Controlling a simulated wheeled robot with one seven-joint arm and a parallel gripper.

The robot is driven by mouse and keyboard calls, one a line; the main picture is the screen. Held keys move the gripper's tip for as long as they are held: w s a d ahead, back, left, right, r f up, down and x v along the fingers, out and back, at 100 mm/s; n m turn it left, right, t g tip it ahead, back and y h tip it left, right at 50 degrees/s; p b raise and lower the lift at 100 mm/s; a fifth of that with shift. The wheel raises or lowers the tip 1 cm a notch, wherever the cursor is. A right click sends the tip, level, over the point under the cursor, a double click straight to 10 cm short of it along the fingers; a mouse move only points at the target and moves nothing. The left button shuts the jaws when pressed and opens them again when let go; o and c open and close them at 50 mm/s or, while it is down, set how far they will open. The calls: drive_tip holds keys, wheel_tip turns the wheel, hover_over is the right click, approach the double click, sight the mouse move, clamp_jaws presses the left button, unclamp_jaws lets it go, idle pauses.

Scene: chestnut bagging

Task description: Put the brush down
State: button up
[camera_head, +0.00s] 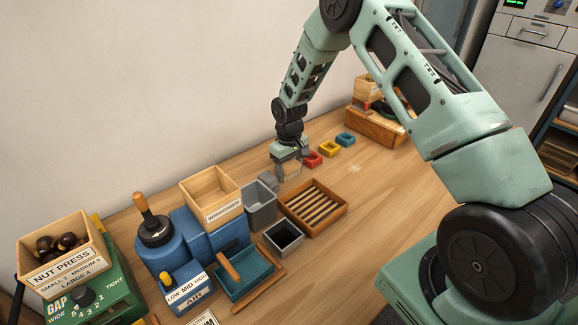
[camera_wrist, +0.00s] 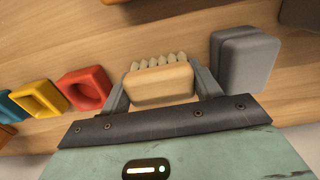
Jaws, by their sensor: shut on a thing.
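The brush (camera_wrist: 158,84) has a pale wooden block and a row of light bristle tufts. My gripper (camera_wrist: 160,90) is shut on its block, one finger at each side, in the wrist view. In the head view my gripper (camera_head: 288,163) is low over the back of the wooden table (camera_head: 370,205), with the brush (camera_head: 291,170) under it and the bristles pointing down. I cannot tell whether the bristles touch the table.
A grey block (camera_wrist: 243,62) stands close beside my gripper. On the other side are red (camera_head: 313,160), yellow (camera_head: 329,149) and blue (camera_head: 345,139) square cups. A slatted wooden tray (camera_head: 313,208) and grey bin (camera_head: 260,208) lie nearer.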

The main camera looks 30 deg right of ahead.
sight(289, 164)
drive_tip(key=shift+f, duration=0.2)
drive_tip(key=o, duration=1.1)
drive_tip(key=shift+o, duration=0.2)
drive_tip(key=shift+r, duration=0.1)
wheel_tip(289, 164, up, 12)
drive_tip(key=b, duration=0.3)
drive_tip(key=shift+r, duration=0.15)
